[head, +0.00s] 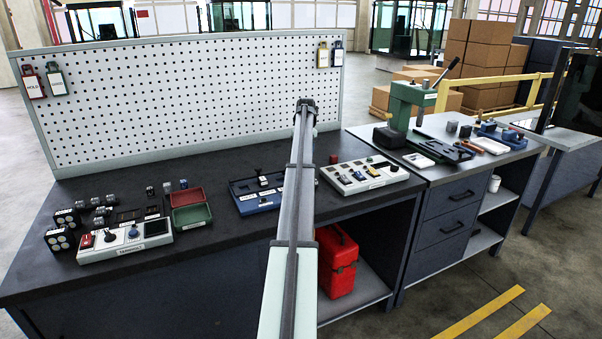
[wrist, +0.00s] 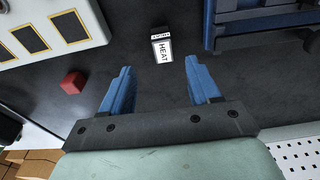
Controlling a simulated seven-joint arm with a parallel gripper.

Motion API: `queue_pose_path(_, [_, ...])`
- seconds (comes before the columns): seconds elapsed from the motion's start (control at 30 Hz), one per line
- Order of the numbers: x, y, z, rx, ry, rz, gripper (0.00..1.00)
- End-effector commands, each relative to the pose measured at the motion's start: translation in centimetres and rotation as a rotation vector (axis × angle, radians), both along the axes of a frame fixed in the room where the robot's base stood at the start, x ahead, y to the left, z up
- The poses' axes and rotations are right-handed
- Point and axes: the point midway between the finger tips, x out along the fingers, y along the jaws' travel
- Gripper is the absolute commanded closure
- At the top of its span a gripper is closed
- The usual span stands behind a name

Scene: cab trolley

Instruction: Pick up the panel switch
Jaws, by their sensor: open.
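A small black block with a white face reading HEAT, which looks like the panel switch (wrist: 162,50), sits on the dark bench top in the wrist view. My gripper (wrist: 157,68) has its two blue fingers spread wide, with nothing held. In the wrist view the switch appears between and just beyond the fingertips. No contact shows, and the height above it is hard to tell. In the head view my arm hides the switch and the fingers.
A white panel (head: 371,176) and a blue tray (head: 257,190) stand on either side of my arm. The pegboard (head: 190,95) rises behind. Bench around the switch looks clear.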

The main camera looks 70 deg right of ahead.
Motion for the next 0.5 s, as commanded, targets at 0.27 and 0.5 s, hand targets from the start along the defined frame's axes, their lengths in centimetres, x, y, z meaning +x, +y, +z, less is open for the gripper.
queue_pose_path(0.27, [0.2, 0.0, -1.7, 0.001, 0.001, 0.0, 0.38])
queue_pose_path(0.5, [0.7, 0.1, -4.5, 0.002, 0.001, 0.0, 0.38])
